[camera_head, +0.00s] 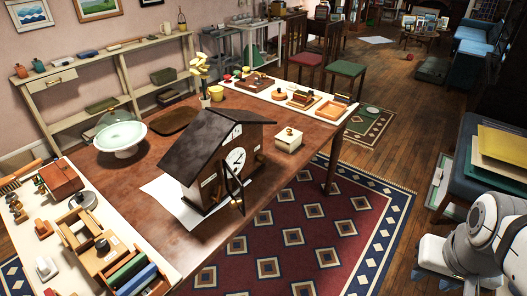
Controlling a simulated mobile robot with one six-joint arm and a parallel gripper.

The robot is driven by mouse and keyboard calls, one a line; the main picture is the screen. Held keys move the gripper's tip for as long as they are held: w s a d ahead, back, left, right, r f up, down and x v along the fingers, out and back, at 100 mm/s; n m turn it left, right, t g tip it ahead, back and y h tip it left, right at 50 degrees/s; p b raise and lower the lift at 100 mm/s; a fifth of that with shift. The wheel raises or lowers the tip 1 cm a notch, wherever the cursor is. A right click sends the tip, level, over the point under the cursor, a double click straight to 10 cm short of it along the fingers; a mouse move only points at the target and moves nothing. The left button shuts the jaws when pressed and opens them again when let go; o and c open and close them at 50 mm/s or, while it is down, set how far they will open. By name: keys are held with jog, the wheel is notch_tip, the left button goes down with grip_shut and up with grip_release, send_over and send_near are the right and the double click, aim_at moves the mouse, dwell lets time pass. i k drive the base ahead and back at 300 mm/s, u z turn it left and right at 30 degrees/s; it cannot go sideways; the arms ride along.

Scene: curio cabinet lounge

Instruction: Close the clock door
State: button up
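The house-shaped clock (214,160) stands upright on the brown table. It has a dark pitched roof and a white dial facing right and toward the camera. Its clock door (234,187), a narrow dark frame, stands open, swung out from the front below and beside the dial. The hinge is too small to make out. My white arm shows at the lower right, well apart from the clock. What looks like my gripper (434,268) is at its left end, low over the floor. Its fingers are unclear, and I cannot tell if they are open.
A white sheet (165,199) lies under the clock. A small cream box (288,140) stands to its right, and a glass-domed stand (120,135) to its left. Trays and blocks fill both table ends. A patterned rug (310,225) and open floor lie between my arm and the table.

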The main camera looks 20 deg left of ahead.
aim_at(235, 204)
jog(key=u, duration=1.65)
jog(key=i, duration=0.95)
jog(key=k, duration=1)
jog(key=z, duration=0.45)
jog(key=i, duration=0.7)
jog(key=u, duration=0.25)
